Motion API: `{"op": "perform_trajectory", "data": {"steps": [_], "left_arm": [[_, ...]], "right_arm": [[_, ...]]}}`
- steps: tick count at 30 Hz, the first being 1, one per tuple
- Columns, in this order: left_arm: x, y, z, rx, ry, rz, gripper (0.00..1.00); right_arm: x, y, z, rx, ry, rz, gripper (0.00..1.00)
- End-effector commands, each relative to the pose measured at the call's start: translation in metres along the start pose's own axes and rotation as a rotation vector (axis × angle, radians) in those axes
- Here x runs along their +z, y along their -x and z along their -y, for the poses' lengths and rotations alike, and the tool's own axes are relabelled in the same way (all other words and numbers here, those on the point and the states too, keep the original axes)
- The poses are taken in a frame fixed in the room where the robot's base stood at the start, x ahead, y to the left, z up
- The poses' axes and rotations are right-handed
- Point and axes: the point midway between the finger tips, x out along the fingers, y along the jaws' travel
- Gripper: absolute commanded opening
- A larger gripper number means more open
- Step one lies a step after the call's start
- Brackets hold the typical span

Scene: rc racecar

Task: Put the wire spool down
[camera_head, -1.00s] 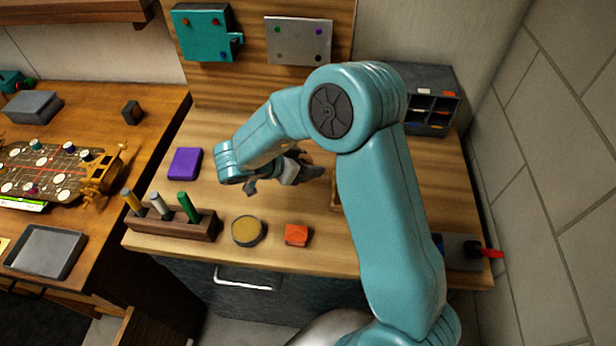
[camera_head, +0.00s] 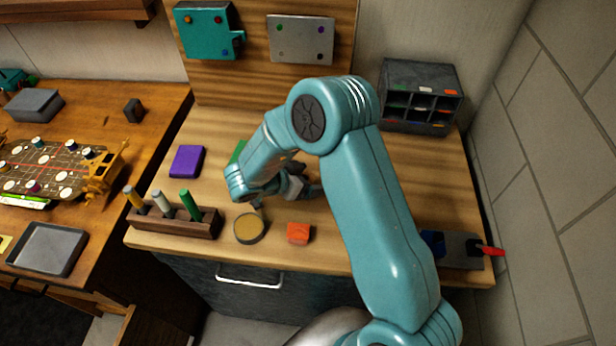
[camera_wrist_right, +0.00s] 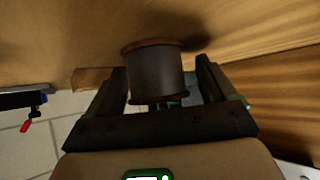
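The wire spool (camera_wrist_right: 157,78), a dark grey cylinder with brown flanges, stands between the two fingers of my right gripper (camera_wrist_right: 162,66) in the right wrist view. Its far flange seems to be against the wooden bench top, with a shadow beside it. A narrow gap shows between the spool and the right-hand finger; the left-hand finger is very close to it. The fingers are spread wide. In the head view my right gripper (camera_head: 298,182) is low over the bench, and my own arm mostly hides it and the spool. My left gripper is not in view.
The bench (camera_head: 275,262) holds a purple block (camera_head: 187,161), a rack with marker-like tools (camera_head: 172,222), a round tin (camera_head: 249,228) and an orange block (camera_head: 299,233). A dark compartment organizer (camera_head: 420,98) stands at the back right, a red-handled tool holder (camera_head: 460,251) at the front right.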

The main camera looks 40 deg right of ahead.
Motion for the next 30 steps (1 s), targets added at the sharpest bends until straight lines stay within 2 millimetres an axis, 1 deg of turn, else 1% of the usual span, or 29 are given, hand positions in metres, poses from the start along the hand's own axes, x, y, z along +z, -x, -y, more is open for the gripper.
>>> {"op": "perform_trajectory", "data": {"steps": [8,11,14,21,24,27,30], "left_arm": [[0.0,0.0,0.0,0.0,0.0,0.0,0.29],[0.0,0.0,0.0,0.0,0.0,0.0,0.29],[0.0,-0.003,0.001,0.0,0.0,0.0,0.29],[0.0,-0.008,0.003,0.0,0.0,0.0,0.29],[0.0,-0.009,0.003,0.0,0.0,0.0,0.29],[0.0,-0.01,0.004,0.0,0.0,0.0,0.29],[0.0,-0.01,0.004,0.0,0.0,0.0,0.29]], "right_arm": [[-0.001,0.001,0.0,0.0,-0.001,0.0,0.84],[-0.003,0.008,0.001,-0.003,-0.002,0.0,0.84],[-0.002,0.026,0.001,-0.006,-0.001,0.0,0.84],[-0.002,0.083,0.001,-0.005,-0.002,0.0,0.84],[-0.002,0.102,0.001,-0.005,-0.002,0.0,0.84],[-0.003,0.114,0.001,-0.003,-0.001,-0.001,0.84],[-0.003,0.121,0.001,-0.001,-0.001,0.0,0.84]]}}
